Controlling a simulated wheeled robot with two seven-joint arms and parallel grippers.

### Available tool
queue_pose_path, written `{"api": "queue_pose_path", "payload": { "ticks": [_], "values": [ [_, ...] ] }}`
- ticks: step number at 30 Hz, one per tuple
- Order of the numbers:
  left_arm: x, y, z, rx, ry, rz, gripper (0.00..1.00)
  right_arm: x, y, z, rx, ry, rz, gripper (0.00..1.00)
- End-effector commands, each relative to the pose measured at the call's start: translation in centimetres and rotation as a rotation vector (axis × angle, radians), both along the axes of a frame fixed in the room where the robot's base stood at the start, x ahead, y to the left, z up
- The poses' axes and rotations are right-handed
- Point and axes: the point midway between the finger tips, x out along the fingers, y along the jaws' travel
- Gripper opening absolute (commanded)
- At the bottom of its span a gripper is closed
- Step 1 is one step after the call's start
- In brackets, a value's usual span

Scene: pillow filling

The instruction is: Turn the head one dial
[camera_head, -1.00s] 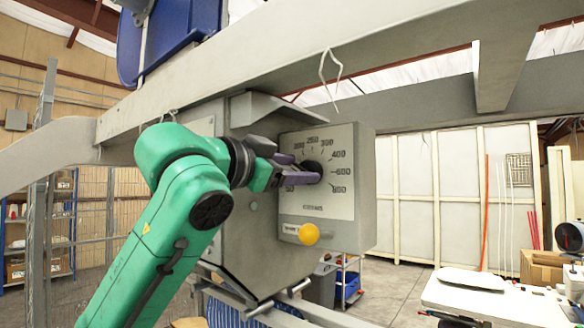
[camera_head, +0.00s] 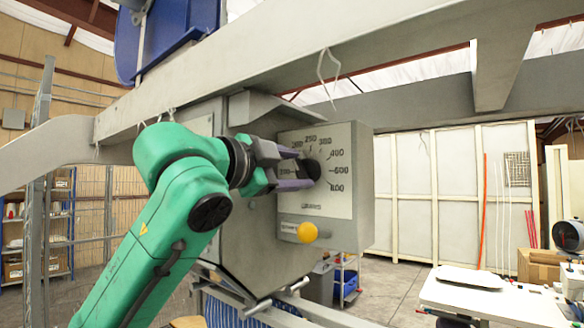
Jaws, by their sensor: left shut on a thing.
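The head one dial is a dark round knob (camera_head: 312,169) on a pale scale plate (camera_head: 330,196) printed with numbers. The plate is on the front of a grey control box (camera_head: 360,190). My left gripper (camera_head: 305,172) reaches in from the left, its fingers shut on the knob. The fingers and wrist hide the left part of the scale and some of the knob, so a pointer cannot be made out. My right gripper is not in view.
A thick grey beam (camera_head: 300,60) crosses above the box, with a thin white wire (camera_head: 328,68) hanging from it. A white sewing table (camera_head: 490,297) stands at the lower right. Blue shelving (camera_head: 58,235) is at the far left.

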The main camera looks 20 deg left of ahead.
Motion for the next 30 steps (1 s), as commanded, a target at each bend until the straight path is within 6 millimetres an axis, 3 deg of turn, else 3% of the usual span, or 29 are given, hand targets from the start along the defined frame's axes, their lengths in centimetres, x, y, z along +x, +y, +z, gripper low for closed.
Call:
{"api": "queue_pose_path", "payload": {
  "ticks": [8, 9, 10, 11, 22, 26, 30],
  "values": [
    [0.0, 0.2, 0.3, -0.004, -0.007, 0.004, 0.09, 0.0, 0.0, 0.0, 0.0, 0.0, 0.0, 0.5],
    [0.0, 0.2, 0.3, -0.004, -0.007, 0.004, 0.8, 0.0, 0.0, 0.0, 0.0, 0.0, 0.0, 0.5],
    [0.0, 0.2, 0.3, -0.004, -0.007, 0.004, 0.92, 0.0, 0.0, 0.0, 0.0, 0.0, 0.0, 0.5],
    [0.0, 0.2, 0.3, -0.004, -0.007, 0.003, 0.95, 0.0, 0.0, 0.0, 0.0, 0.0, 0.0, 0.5],
    [-0.6, 0.3, 0.0, -0.004, -0.006, 0.002, 0.95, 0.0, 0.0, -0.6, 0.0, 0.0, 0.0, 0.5],
    [-3.0, 1.3, -0.5, -0.002, -0.009, 0.003, 0.95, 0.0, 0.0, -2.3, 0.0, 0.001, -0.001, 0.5],
    [-6.9, 2.9, -0.6, -0.004, -0.009, 0.002, 0.95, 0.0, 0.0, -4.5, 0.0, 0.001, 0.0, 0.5]
  ]
}}
